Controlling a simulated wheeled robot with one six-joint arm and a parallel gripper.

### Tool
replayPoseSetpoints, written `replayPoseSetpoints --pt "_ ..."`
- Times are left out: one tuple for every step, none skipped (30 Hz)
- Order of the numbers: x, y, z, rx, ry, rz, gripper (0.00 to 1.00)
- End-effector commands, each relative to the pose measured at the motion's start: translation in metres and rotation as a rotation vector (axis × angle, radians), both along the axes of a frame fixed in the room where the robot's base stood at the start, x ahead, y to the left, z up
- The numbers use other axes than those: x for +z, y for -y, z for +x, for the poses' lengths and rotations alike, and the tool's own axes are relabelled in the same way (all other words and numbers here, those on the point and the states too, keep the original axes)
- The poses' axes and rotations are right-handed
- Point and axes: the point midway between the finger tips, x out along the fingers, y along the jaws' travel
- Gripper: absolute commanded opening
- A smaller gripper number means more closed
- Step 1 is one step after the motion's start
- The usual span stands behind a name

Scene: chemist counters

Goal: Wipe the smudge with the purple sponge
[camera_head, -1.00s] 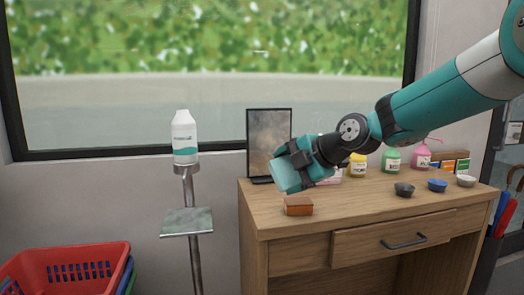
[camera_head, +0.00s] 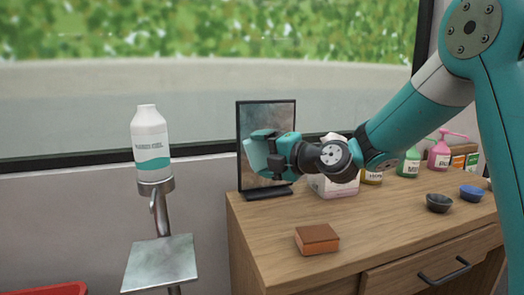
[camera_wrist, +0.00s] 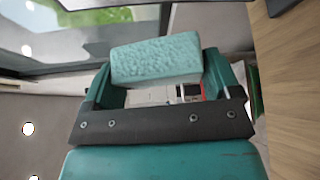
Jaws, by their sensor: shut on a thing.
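My gripper (camera_head: 268,153) is shut on a teal sponge (camera_head: 257,156); the sponge also shows between the fingers in the wrist view (camera_wrist: 155,60). I see no purple sponge. In the head view the held sponge is in front of a dark-framed upright panel (camera_head: 262,114) on the counter's left end; I cannot tell whether they touch. The panel's face is cloudy grey-brown, partly hidden by my gripper. A metal plate (camera_head: 160,262) on a stand at left also has a mottled, cloudy surface. I cannot tell which marks are the smudge.
A brown-orange block (camera_head: 317,239) lies on the wooden counter (camera_head: 275,225). A white bottle (camera_head: 151,145) stands on a post at left. A white box (camera_head: 333,184), several bottles, a black bowl (camera_head: 439,203) and a blue bowl (camera_head: 471,193) are at the right.

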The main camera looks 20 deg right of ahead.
Motion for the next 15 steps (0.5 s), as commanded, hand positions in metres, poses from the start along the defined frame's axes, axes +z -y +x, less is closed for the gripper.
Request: replayPoseSetpoints --pt "0.003 0.000 0.005 0.000 -0.003 0.001 0.64" --pt "0.004 0.000 0.008 0.002 -0.003 0.000 0.64" --pt "0.004 0.000 0.012 0.001 -0.004 0.000 0.64" --pt "0.004 0.000 0.016 0.001 -0.004 0.000 0.64" --pt "0.004 0.000 0.019 0.000 -0.003 -0.001 0.64" --pt "0.004 0.000 0.023 0.000 -0.004 0.000 0.64" --pt "0.004 0.000 0.027 0.001 -0.003 -0.001 0.64" --pt "0.005 0.000 0.030 0.002 -0.003 0.000 0.64" --pt "0.005 -0.001 0.034 0.002 -0.003 0.000 0.64" --pt "0.004 -0.001 0.037 0.001 -0.003 -0.001 0.64" --pt "0.004 -0.001 0.039 0.002 -0.003 0.000 0.64" --pt "0.004 -0.001 0.042 0.002 -0.003 0.000 0.64" --pt "0.003 0.000 0.044 0.001 -0.004 0.000 0.64" --pt "0.003 0.000 0.046 0.001 -0.003 -0.001 0.64" --pt "0.002 0.000 0.048 0.001 -0.002 0.000 0.64"
